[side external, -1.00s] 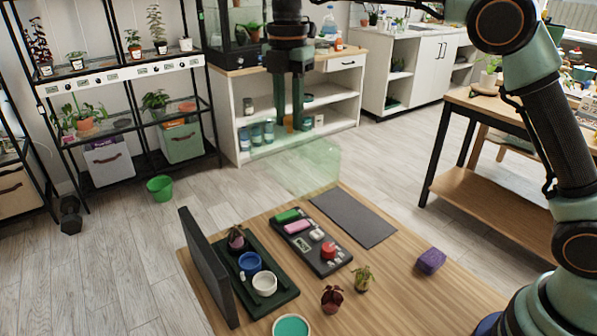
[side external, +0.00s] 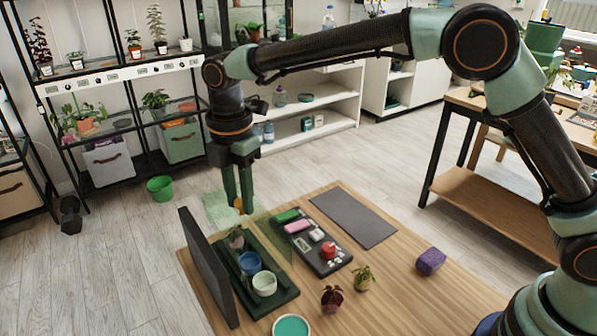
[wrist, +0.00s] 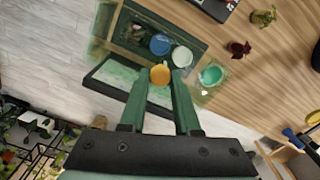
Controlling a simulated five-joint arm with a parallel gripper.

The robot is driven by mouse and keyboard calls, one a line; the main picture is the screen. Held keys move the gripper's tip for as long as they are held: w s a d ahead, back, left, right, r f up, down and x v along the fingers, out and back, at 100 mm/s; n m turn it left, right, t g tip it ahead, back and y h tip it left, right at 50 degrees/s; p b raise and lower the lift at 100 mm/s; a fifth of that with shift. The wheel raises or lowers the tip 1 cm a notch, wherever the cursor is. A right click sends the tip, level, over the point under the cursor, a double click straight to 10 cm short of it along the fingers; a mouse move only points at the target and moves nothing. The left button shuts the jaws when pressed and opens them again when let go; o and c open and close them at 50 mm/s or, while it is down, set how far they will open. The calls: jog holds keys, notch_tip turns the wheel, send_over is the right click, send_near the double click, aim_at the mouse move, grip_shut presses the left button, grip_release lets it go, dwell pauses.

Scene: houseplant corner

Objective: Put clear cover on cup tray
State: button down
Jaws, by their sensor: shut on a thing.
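The clear cover (side external: 218,207) is a see-through, greenish box with an orange knob. My gripper (side external: 238,204) is shut on that knob, which also shows between the fingers in the wrist view (wrist: 160,74). The cover hangs over the back part of the cup tray (side external: 283,296), a dark green tray on the wooden table. The tray holds a blue cup (side external: 250,263), a white cup (side external: 264,284) and a small dark plant (side external: 236,238). The cover's lower edges are faint, and I cannot tell its exact height above the tray.
A dark upright panel (side external: 207,268) stands along the tray's left side. A dark organiser (side external: 322,252) with small items lies to the right. A grey mat (side external: 353,218) is bare.

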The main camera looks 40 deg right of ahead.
aim_at(242, 214)
jog(key=shift+f, duration=2.95)
jog(key=shift+c, duration=0.3)
grip_release()
jog(key=shift+r, duration=3.5)
